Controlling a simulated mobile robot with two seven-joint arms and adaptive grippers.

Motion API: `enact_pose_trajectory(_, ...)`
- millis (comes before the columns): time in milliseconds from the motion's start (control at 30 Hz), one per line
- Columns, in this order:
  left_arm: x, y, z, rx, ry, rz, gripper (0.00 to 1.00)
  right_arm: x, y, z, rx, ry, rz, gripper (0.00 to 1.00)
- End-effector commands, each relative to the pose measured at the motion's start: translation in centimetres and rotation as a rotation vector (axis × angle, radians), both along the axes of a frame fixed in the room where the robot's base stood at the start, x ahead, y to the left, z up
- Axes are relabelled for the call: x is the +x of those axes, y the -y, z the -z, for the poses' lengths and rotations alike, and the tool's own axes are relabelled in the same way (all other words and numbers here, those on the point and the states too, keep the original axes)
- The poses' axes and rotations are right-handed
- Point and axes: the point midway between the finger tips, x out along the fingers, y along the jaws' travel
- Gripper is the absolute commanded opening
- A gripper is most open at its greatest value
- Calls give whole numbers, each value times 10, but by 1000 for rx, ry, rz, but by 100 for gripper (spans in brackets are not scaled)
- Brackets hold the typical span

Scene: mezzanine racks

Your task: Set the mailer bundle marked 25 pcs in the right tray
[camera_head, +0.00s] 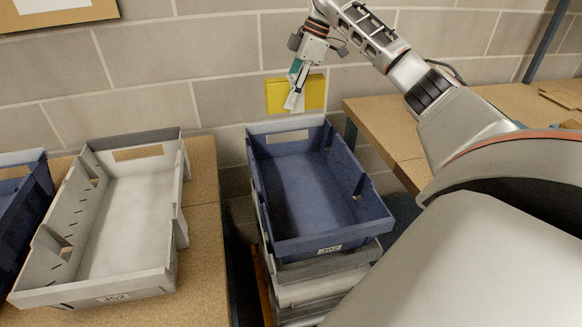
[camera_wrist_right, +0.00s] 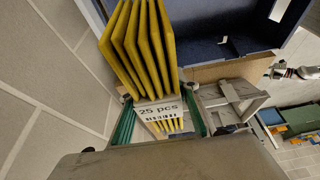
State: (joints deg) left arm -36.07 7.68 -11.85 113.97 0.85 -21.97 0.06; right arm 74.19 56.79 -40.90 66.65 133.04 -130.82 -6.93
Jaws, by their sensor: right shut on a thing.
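The mailer bundle is a stack of yellow mailers (camera_head: 312,94) with a white band. In the right wrist view the bundle (camera_wrist_right: 136,45) shows its band printed "25 pcs" over a barcode. My right gripper (camera_head: 297,85) is shut on the bundle at the band and holds it up in front of the wall, beyond the far end of the blue tray. The blue tray (camera_head: 334,246) is the rightmost tray in the head view, looks empty and tops a stack. A grey tray (camera_head: 115,287), also empty, sits on the table to the left.
Another dark blue tray (camera_head: 40,195) is cut off at the left edge. A tan table (camera_head: 205,240) bears the grey tray; another tabletop (camera_head: 385,125) is at the right. A grey arm-like part (camera_wrist_right: 290,73), possibly my left gripper, shows small in the wrist view.

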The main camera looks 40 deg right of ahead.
Motion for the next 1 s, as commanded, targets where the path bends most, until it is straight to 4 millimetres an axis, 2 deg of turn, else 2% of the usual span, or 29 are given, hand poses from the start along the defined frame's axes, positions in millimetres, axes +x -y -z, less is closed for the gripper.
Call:
enact_pose_trajectory(33,-5,-1,15,3,-13,1,40,1,0,19,0,-5,0,8)
enact_pose_trajectory(233,-8,-4,23,9,-16,3,40,1,1,38,0,2,1,8)
enact_pose_trajectory(333,-13,-6,33,17,-26,4,40,1,0,56,1,-1,1,8)
enact_pose_trajectory(500,-21,-11,54,36,-48,5,40,1,0,101,1,-7,0,8)
enact_pose_trajectory(667,-21,-14,67,53,-57,7,40,0,0,141,0,-8,0,8)
enact_pose_trajectory(800,-14,-13,69,52,-43,9,40,0,0,171,0,-6,1,8)
enact_pose_trajectory(1000,-3,-8,56,42,-11,18,40,1,0,188,1,3,2,8)
